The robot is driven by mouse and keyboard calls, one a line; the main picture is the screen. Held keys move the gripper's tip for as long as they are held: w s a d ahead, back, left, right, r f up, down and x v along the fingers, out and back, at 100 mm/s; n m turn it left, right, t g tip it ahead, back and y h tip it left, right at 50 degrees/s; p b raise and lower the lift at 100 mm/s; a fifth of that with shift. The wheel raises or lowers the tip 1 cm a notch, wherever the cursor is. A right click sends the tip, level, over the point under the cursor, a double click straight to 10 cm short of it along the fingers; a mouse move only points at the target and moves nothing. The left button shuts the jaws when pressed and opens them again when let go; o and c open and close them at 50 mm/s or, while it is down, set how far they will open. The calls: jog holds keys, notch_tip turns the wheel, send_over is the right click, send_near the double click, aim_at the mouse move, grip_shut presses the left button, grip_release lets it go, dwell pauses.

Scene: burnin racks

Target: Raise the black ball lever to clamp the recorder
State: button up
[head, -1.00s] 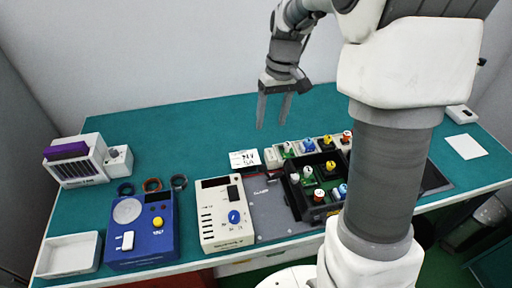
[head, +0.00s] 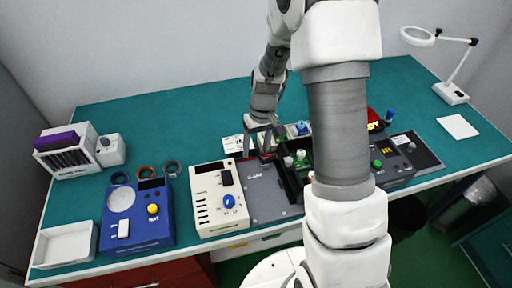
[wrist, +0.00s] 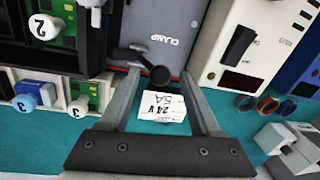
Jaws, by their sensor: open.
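The black ball lever (wrist: 159,74) shows in the wrist view by the edge of the grey plate marked CLAMP (wrist: 178,30). Its short dark arm runs left from the ball. My gripper (wrist: 161,72) is open, with one finger on each side of the ball; I cannot tell whether either touches it. In the head view my gripper (head: 264,140) points down at the back edge of the grey plate (head: 268,195), and the lever is hard to make out there. No recorder can be clearly told apart; the black tray area beside the plate is partly hidden by my arm.
A white 24V 5A card (wrist: 162,107) lies behind the lever. A cream meter box (head: 218,200) stands left of the plate, then a blue tester (head: 137,215). Numbered modules (wrist: 45,30) sit close beside the gripper.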

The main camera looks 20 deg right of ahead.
jog(key=shift+f, duration=0.2)
jog(key=shift+c, duration=0.3)
grip_shut()
dwell(1.1)
